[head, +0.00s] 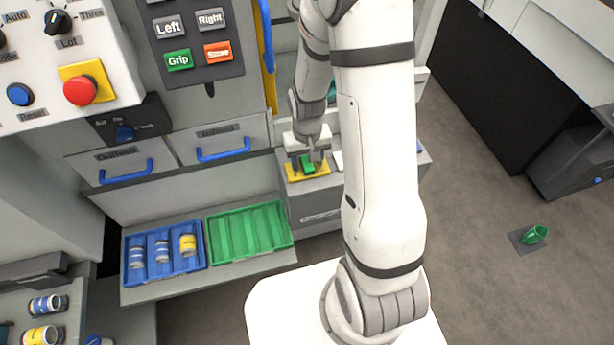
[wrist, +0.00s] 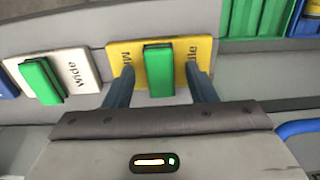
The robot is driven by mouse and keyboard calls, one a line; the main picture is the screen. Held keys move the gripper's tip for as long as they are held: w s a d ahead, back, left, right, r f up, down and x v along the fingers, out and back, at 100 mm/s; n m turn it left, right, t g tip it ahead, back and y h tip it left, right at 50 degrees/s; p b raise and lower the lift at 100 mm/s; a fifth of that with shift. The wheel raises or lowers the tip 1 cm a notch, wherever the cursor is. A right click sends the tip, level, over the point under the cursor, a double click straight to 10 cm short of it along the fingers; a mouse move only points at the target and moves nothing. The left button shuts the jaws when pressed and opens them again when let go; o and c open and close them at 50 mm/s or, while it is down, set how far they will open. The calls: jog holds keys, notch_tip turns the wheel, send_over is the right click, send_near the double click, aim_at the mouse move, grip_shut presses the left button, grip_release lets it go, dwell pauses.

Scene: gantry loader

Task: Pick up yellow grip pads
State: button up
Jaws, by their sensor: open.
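The yellow grip pad piece is a flat yellow plate (wrist: 203,48) with a raised green block (wrist: 159,70) across its middle. Dark lettering on the plate is partly covered and seems to read "Middle". It lies on a grey ledge and also shows in the head view (head: 294,178), below my wrist. My gripper (wrist: 159,76) is open, with one dark finger on each side of the green block. Gaps show between the fingers and the block. In the head view my gripper (head: 307,163) is right over the piece, partly hiding it.
A white plate (wrist: 82,66) marked "Wide", also with a green block, lies left of the yellow one in the wrist view. A green tray (head: 250,232) and a blue tray (head: 163,275) with cans sit left in the head view. A button panel (head: 205,75) stands above.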

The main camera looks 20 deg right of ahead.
jog(key=shift+c, duration=0.3)
grip_shut()
dwell(0.4)
